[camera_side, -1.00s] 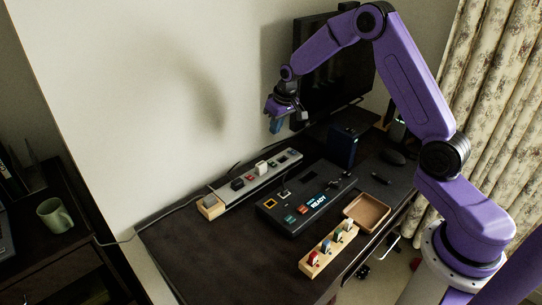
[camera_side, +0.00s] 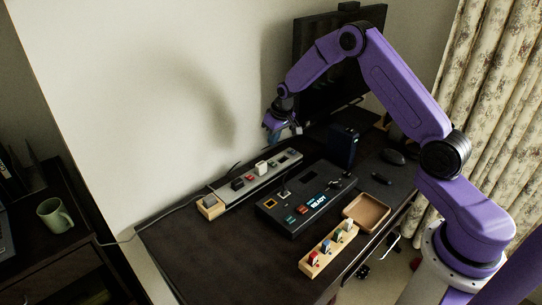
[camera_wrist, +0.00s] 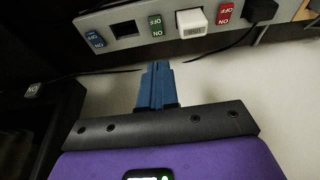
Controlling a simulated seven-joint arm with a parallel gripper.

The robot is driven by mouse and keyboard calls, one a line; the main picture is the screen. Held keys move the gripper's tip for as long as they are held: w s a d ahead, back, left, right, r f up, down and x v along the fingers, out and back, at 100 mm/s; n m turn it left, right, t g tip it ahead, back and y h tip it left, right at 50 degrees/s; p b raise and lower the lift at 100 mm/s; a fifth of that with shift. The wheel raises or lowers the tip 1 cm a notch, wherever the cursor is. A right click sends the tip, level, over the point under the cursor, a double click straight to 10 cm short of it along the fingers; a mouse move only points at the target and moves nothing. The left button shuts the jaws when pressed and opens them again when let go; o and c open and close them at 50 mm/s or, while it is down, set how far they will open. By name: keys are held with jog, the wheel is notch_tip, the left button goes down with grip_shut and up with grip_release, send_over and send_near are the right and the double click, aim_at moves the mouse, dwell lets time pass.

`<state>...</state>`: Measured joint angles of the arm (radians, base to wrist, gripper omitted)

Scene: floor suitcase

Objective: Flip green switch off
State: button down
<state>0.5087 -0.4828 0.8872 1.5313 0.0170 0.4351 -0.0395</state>
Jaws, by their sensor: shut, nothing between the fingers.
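The green switch (camera_wrist: 156,25) sits on a grey power strip (camera_wrist: 185,48), between a dark square socket and a white plug, in the wrist view. Its markings show upside down; I cannot tell which side is pressed. It is tiny in the side view (camera_side: 272,164), on the same strip (camera_side: 225,197) along the wall side of the desk. My gripper (camera_wrist: 157,68) has its blue fingers shut together and empty, appearing just below the green switch in the wrist view. In the side view, my gripper (camera_side: 281,134) is above the strip's far end, apart from it.
A white plug (camera_wrist: 192,23), red switch (camera_wrist: 225,12) and blue switch (camera_wrist: 95,39) flank the green switch. A black panel box (camera_side: 305,200), wooden peg block (camera_side: 328,250) and brown tray (camera_side: 367,211) lie on the desk. A monitor (camera_side: 322,80) stands behind my arm.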

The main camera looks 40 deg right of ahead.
aim_at(272, 163)
jog(key=x, duration=0.6)
jog(key=shift+s+f, duration=0.3)
jog(key=shift+f, duration=0.9)
jog(key=shift+f, duration=0.1)
jog(key=shift+s, duration=0.8)
